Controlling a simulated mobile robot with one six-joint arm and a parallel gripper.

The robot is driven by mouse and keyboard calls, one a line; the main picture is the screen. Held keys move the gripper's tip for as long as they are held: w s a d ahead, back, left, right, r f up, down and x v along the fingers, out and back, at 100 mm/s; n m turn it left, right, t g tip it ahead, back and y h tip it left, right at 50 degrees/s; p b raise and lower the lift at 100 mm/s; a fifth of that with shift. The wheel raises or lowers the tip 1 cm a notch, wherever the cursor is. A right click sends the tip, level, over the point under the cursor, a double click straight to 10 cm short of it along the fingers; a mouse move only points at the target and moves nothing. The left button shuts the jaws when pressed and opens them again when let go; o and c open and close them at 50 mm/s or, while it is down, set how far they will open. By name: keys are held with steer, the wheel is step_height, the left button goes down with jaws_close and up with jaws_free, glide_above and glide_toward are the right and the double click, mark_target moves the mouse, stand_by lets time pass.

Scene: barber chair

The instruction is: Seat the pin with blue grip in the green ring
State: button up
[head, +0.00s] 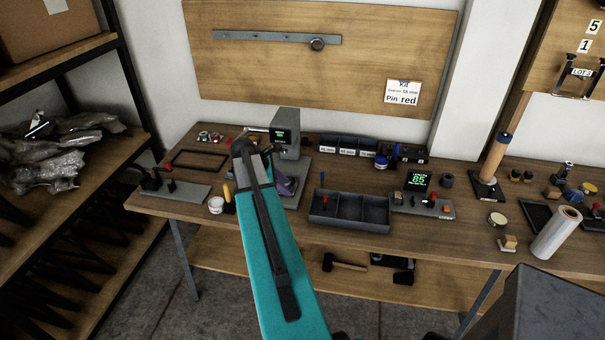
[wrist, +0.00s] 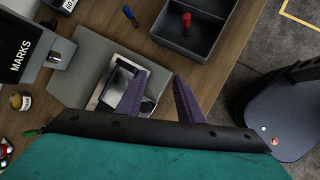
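A pin with blue grip (head: 322,179) stands on the bench just behind the grey divided tray. It also shows at the top of the wrist view (wrist: 130,15), outside the tray wall. My gripper (wrist: 162,75) has two purple fingers spread apart with nothing between them. It is above the grey machine's base plate; in the head view my arm partly hides it. Small red and green ring-like pieces (head: 207,136) lie at the back left of the bench; they are too small to tell which is the green ring.
The grey tray (head: 348,223) holds a red-gripped pin (wrist: 187,20). The grey machine (head: 286,122) with a screen stands beside my gripper. A black frame (head: 199,160), a fixture with green display (head: 418,182) and a wooden post (head: 495,155) occupy the bench.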

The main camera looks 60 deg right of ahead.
steer(key=w+a+f+m+t+y, duration=0.1)
steer(key=w+a+f, duration=0.2)
steer(key=a, duration=0.6)
steer(key=w+a+f+m+t+y, duration=0.1)
steer(key=w+a+f, duration=0.2)
steer(key=a, duration=0.5)
steer(key=w+a+f+m+y, duration=0.1)
steer(key=w+a+f, duration=0.3)
steer(key=a, duration=0.5)
steer(key=s+a+f+m+y, duration=0.1)
steer(key=a+f, duration=0.2)
steer(key=a, duration=0.3)
steer(key=s+a+f+m+b, duration=0.1)
steer(key=a+f, duration=0.1)
steer(key=a, duration=0.5)
steer(key=s+a+f+m+y, duration=0.1)
steer(key=a+f, duration=0.2)
steer(key=a, duration=0.3)
steer(key=s+a+f+m+g+b, duration=0.1)
steer(key=s+a+f+b, duration=0.2)
steer(key=s+a+f, duration=0.6)
steer(key=s+f+g+y+b, duration=0.1)
steer(key=s+f+g+b, duration=0.3)
steer(key=s+f, duration=1.3)
steer(key=shift+f+m+b, duration=0.15)
steer(key=shift+m+b, duration=0.25)
steer(key=shift+b, duration=0.6)
steer(key=shift+s, duration=0.15)
